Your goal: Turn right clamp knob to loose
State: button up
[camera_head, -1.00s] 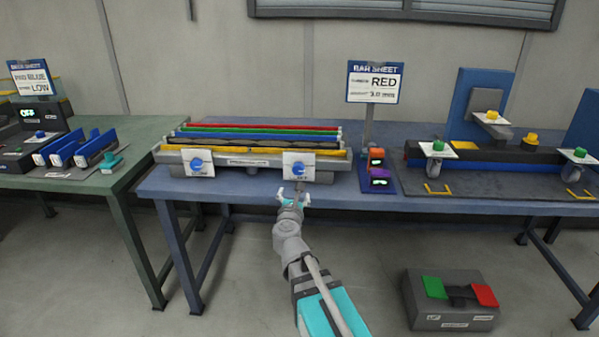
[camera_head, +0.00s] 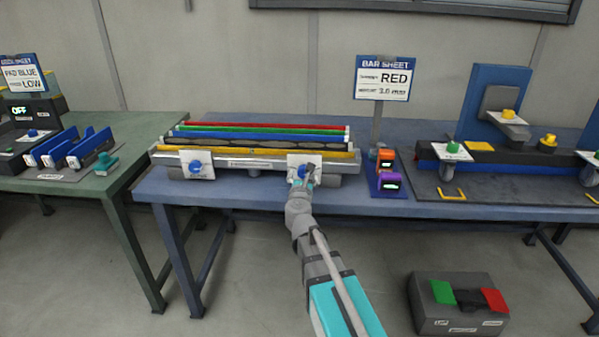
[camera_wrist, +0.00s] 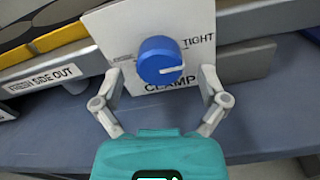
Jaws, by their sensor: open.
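The right clamp knob (camera_wrist: 160,60) is a round blue knob with a white pointer line, on a white plate (camera_wrist: 112,38) marked "TIGHT" on the right and "CLAMP" below. Its pointer line points right and slightly down, below the "TIGHT" word. The left-hand label is partly hidden by the knob or too small to read. My gripper (camera_wrist: 160,84) is open, with one finger on each side of the knob's lower part, and I cannot tell whether they touch it. In the head view my gripper (camera_head: 301,180) covers most of the right knob.
The left clamp knob (camera_head: 193,168) sits on its own white plate on the same bar rack (camera_head: 245,160). Orange and purple blocks (camera_head: 387,170) stand to the right, beside the "RED" bar sheet sign (camera_head: 384,78). The blue table (camera_head: 260,195) is bare in front.

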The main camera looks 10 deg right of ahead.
jog(key=shift+w+d, duration=0.25)
jog(key=shift+w, duration=0.35)
jog(key=shift+a, duration=0.1)
jog(key=c, duration=1)
jog(key=shift+a, duration=0.15)
jog(key=shift+c, duration=0.8)
